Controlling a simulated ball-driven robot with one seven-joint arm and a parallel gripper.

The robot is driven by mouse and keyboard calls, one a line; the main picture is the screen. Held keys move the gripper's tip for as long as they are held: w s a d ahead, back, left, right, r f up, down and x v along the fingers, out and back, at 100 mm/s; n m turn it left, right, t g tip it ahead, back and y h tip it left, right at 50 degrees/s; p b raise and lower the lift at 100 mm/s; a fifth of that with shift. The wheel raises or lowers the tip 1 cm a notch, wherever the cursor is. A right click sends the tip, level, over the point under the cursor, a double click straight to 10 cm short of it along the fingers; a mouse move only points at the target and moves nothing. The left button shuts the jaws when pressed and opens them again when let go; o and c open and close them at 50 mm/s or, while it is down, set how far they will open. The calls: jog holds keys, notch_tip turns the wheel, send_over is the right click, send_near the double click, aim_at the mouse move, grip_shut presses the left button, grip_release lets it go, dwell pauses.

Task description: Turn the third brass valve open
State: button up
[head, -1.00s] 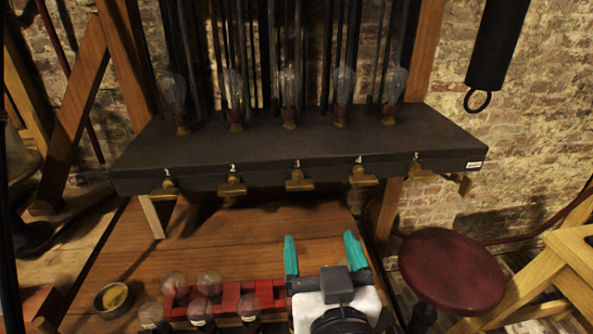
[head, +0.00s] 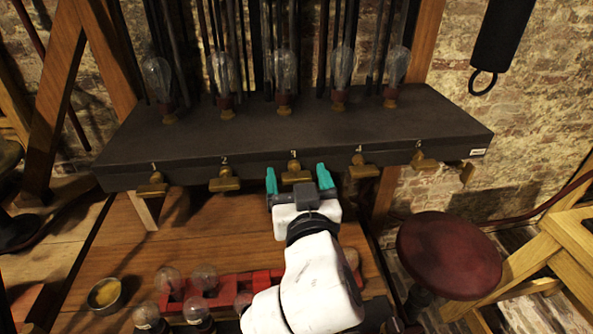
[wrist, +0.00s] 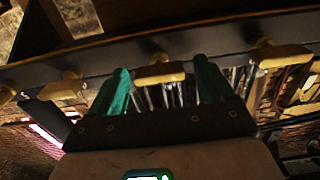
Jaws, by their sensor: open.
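A row of brass valves runs along the front edge of a dark shelf, with small number labels above them. The third brass valve (head: 296,171) is at the middle of the row, its bar handle lying level. My gripper (head: 299,180) is open, its teal fingers on either side of this valve, left and right. In the wrist view the valve's handle (wrist: 159,74) shows between the two teal fingers (wrist: 160,88), with a gap on each side. I cannot tell whether the fingers reach fully around it in depth. Neighbouring valves two (head: 224,179) and four (head: 362,167) sit outside the fingers.
The dark shelf (head: 290,150) carries several glass bulbs (head: 284,75). Below, the wooden table (head: 200,240) holds a red rack (head: 235,288), several bulbs and a small bowl (head: 105,293). A red stool (head: 449,255) stands at the right.

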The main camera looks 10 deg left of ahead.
jog(key=shift+w+a, duration=0.2)
jog(key=shift+w, duration=0.35)
jog(key=c, duration=1)
